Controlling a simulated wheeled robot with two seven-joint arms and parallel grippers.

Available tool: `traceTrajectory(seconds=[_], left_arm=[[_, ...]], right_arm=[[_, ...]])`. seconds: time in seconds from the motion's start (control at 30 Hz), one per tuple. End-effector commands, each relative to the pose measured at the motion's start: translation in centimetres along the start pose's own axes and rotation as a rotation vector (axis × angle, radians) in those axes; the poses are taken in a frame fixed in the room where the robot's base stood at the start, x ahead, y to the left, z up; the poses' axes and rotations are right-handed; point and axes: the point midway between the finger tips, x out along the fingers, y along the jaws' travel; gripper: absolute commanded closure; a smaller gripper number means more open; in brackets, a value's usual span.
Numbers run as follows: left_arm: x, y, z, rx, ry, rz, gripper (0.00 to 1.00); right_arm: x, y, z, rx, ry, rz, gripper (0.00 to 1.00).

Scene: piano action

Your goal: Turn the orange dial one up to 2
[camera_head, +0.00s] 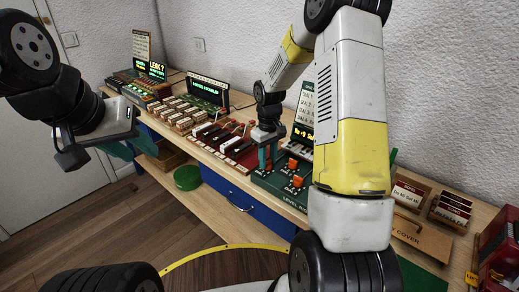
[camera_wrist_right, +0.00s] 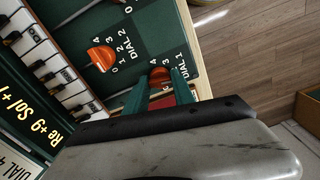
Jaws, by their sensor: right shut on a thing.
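The green dial panel (camera_head: 268,182) lies on the bench and carries orange dials. My right gripper (camera_head: 268,160) reaches down onto it, with teal fingers. In the right wrist view, the fingers (camera_wrist_right: 160,90) are shut on the orange dial marked DIAL 1 (camera_wrist_right: 160,75), which they partly hide, so its setting cannot be read. The DIAL 2 orange dial (camera_wrist_right: 102,57), beside its numbers, is free. Two orange dials show in the head view, one nearer (camera_head: 298,182) and one farther (camera_head: 292,163). My left gripper (camera_head: 130,148) hangs at the far left, away from the panel; its opening is unclear.
A small display (camera_head: 303,132) and white piano keys stand behind the panel. A red-and-black key unit (camera_head: 228,140) and wooden block rows (camera_head: 175,113) sit left of it. Card holders (camera_head: 410,195) and a red bin (camera_head: 495,240) are at right. A blue drawer (camera_head: 240,197) is below.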

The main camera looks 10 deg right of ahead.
Motion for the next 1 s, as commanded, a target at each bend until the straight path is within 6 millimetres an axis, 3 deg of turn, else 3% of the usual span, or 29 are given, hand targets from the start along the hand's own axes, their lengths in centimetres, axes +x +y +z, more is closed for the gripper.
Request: traceTrajectory(seconds=[0.4, 0.93, 0.97, 1.0], left_arm=[[0.00, 0.00, 0.00, 0.000, 0.000, 0.000, 0.64], [0.00, 0.00, 0.00, 0.000, 0.000, 0.000, 0.64], [0.00, 0.00, 0.00, 0.000, 0.000, 0.000, 0.64], [0.00, 0.00, 0.00, 0.000, 0.000, 0.000, 0.64]], right_arm=[[-0.11, 0.03, -0.08, -0.180, 0.002, 0.001, 1.00], [-0.11, 0.04, -0.09, -0.203, 0.003, 0.002, 1.00], [-0.12, 0.04, -0.09, -0.203, 0.003, 0.002, 0.68], [-0.12, 0.04, -0.09, -0.203, 0.003, 0.002, 0.60]])
